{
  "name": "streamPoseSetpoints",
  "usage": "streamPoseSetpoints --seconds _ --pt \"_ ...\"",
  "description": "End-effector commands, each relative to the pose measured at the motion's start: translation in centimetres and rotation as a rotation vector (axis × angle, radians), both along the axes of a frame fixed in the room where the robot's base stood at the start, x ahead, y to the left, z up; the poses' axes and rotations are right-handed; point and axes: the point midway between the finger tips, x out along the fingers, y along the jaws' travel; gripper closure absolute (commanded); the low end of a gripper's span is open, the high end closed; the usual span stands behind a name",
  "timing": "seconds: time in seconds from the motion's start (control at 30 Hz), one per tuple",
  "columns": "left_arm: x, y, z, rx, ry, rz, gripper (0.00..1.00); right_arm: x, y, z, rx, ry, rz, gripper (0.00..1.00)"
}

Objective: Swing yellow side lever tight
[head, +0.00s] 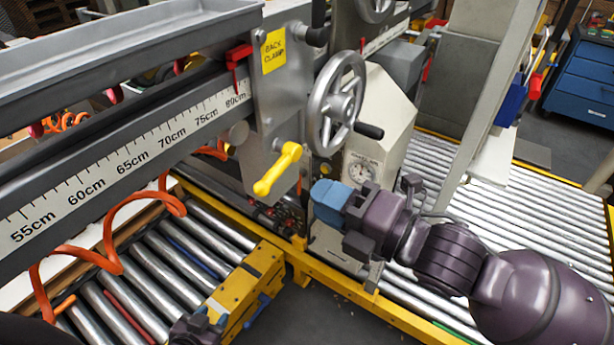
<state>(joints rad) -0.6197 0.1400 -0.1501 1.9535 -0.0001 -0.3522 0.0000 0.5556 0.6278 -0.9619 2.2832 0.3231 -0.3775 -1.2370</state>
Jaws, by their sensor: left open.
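The yellow side lever (277,169) is on the grey metal housing, left of and below the handwheel. Its hub is at the upper right and its handle slants down to the left. My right gripper (330,197) has blue fingertips and is to the right of and below the lever, with a visible gap between them. Its fingers overlap in this view, so I cannot tell how far apart they are. My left gripper (211,318) is low in the picture, partly cut off by the bottom edge, near the yellow frame. It is open, well below the lever.
A silver handwheel (337,104) with a black handle stands close to the lever's right. A white gauge box (372,140) is behind my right gripper. An orange coiled hose (110,240) hangs at left over the rollers. A ruled beam (120,160) runs left from the housing.

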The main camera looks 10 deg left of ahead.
Motion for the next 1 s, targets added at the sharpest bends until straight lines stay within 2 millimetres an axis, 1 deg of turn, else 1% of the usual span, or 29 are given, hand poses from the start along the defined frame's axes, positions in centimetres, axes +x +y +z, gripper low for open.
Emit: streamPoseSetpoints --seconds 1.0 --pt "0.1 0.0 0.1 0.000 -0.003 0.000 0.57 2.0 5.4 0.1 0.001 0.001 0.000 0.71"
